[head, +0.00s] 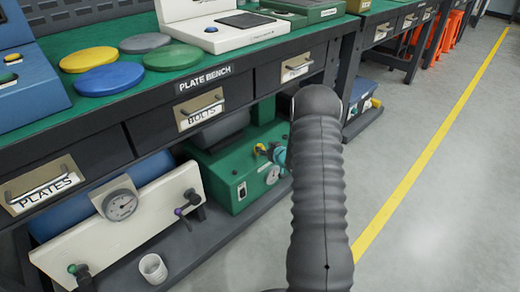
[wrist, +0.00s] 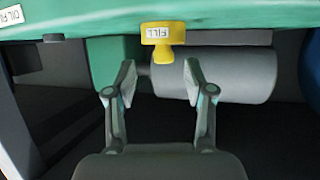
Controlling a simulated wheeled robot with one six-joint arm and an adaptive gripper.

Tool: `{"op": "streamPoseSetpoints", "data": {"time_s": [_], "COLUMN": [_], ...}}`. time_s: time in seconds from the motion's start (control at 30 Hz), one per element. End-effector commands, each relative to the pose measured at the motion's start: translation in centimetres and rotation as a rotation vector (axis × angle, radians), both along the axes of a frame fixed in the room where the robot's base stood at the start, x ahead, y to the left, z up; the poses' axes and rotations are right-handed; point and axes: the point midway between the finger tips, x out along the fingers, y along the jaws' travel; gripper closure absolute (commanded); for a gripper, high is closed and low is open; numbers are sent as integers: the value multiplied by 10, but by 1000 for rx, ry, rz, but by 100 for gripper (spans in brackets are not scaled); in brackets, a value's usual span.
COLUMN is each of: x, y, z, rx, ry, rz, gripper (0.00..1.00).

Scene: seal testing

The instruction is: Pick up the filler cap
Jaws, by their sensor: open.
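In the wrist view the yellow filler cap (wrist: 164,52) sits at the edge of a green housing (wrist: 120,22), with a white tag reading FILL on its upper part. My gripper (wrist: 158,80) is open and empty. Its two fingers stand apart on either side below the cap, and nothing is between them. In the head view my arm hides most of my gripper. A small yellow piece (head: 260,149) shows on the green machine (head: 240,168) under the bench, left of my arm; I cannot tell if it is the cap.
A grey cylinder (wrist: 230,76) lies behind the right finger. The plate bench (head: 130,105) with labelled drawers overhangs the machine. A white panel with a gauge (head: 121,205) and a white cup (head: 153,268) stand on the lower shelf. The floor at right is clear.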

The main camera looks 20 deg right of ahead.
Motion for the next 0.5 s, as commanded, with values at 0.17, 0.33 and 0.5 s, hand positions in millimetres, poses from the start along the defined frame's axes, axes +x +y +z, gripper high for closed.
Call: {"op": "streamPoseSetpoints", "data": {"time_s": [0.17,0.33,0.5], "x": [23,42,47], "y": [7,8,9], "z": [-5,-12,-14], "rx": [-1,-1,-1], "ry": [-1,0,0], "rz": [4,1,0], "gripper": [47,47,47]}}
